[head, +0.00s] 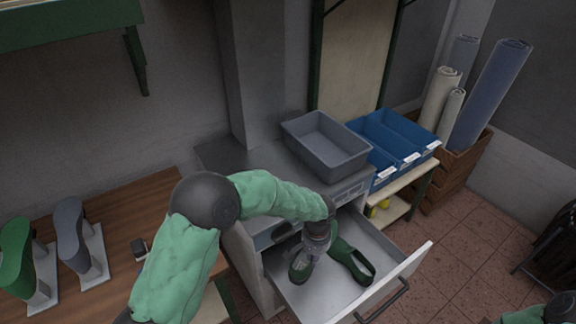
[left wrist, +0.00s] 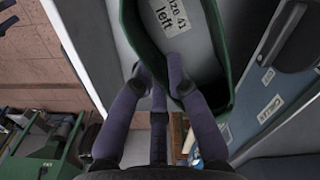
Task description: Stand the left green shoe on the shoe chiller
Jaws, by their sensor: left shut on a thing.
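The left green shoe (head: 299,271) hangs from or stands under my left gripper (head: 312,250) at the open metal drawer (head: 320,298); I cannot tell whether it touches the drawer floor. In the left wrist view, the fingers of my left gripper (left wrist: 159,80) are shut on the rim of this shoe (left wrist: 131,28), whose insole label reads "left". A second green shoe (head: 352,262) lies in the drawer, just right of the gripper. The drawer belongs to a grey cabinet (head: 262,160); I cannot tell whether this is the shoe chiller.
A grey bin (head: 326,147) stands on the cabinet top, with clear top to its left. Blue bins (head: 395,150) stand on a rack beyond. A wooden bench (head: 120,220) at left holds green and grey shoe lasts. Rolls (head: 490,95) stand in a wooden crate at right.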

